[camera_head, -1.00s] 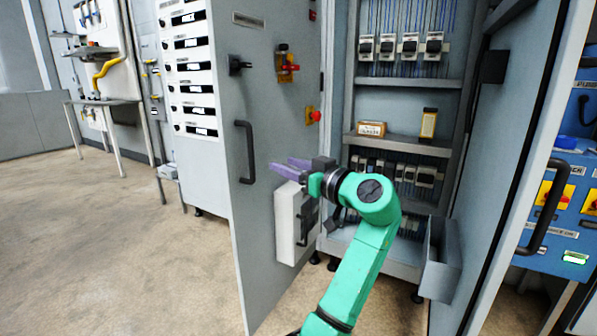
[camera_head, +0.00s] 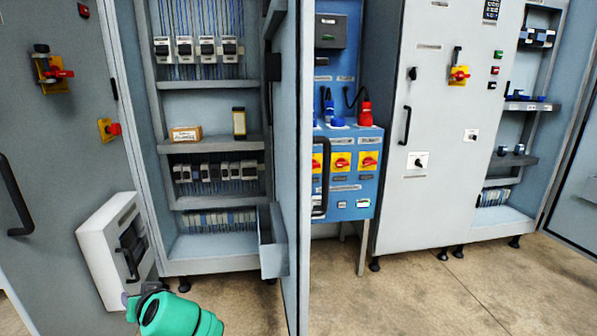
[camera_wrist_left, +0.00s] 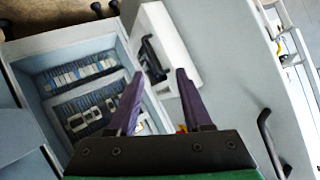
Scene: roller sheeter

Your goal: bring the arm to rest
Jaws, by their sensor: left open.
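My left arm's green wrist (camera_head: 178,315) shows at the bottom of the head view, below the white box on the cabinet door. Only a bit of the left gripper's purple finger shows there, at the lower edge of the box. In the left wrist view the left gripper (camera_wrist_left: 158,74) has its two purple fingers apart, with nothing between them. Whether it touches the box cannot be told. My right gripper is not in view.
The open cabinet door (camera_head: 62,130) carries the white box (camera_head: 112,255) with a black handle. The open cabinet (camera_head: 205,95) has shelves of switches and a small carton (camera_head: 186,133). A blue panel (camera_head: 345,190) stands to the right. The floor (camera_head: 450,290) at lower right is clear.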

